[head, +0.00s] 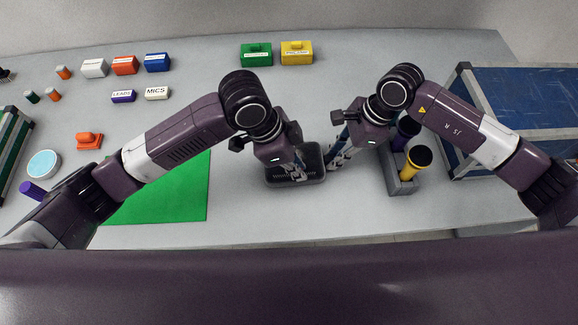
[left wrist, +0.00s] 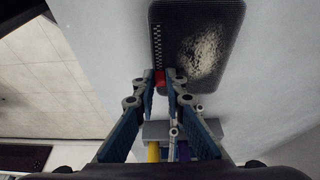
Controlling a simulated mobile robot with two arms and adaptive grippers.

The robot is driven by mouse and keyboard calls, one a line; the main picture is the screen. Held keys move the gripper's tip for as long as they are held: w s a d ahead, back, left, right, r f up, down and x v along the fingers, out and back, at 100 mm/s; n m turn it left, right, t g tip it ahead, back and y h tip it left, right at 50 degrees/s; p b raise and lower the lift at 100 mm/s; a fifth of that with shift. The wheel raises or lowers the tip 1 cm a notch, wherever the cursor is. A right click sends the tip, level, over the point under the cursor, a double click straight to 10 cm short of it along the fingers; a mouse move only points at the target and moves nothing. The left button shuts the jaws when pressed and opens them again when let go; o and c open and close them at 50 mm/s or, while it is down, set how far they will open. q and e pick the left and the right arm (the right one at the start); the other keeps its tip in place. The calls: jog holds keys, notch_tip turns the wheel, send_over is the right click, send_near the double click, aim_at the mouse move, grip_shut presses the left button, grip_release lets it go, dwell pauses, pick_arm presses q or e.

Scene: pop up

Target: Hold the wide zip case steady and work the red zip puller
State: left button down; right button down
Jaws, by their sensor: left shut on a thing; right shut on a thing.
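The wide zip case (head: 311,151) is a dark, rounded flat case on the table, partly hidden by my grippers. It fills the top of the left wrist view (left wrist: 212,22), with a pale checkered zip line along its left side. The red zip puller (left wrist: 160,77) is at the near end of that line, between my left fingertips (left wrist: 160,82). My left gripper (head: 297,173) is shut on the puller. My right gripper (head: 332,164) is shut at the case's right edge. Its exact contact is hard to see, and the puller is hidden in the head view.
A grey holder (head: 402,187) with yellow and purple cylinders stands close right of my right gripper. A blue-topped crate (head: 520,95) is farther right. A green mat (head: 180,195) lies left. Labelled blocks and green and yellow boxes (head: 297,55) stand at the back.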

pick_arm(q)
jog(key=shift+d, duration=1.45)
jog(key=c, duration=1.9)
grip_release()
jog(key=shift+a, duration=0.1)
jog(key=shift+r, duration=0.1)
jog(key=v, duration=1.1)
jog(key=shift+a+r, duration=0.15)
jog(key=shift+r, duration=0.25)
pick_arm(e)
jog(key=c, duration=1.8)
grip_release()
jog(key=shift+o, duration=0.2)
jog(key=v, duration=1.2)
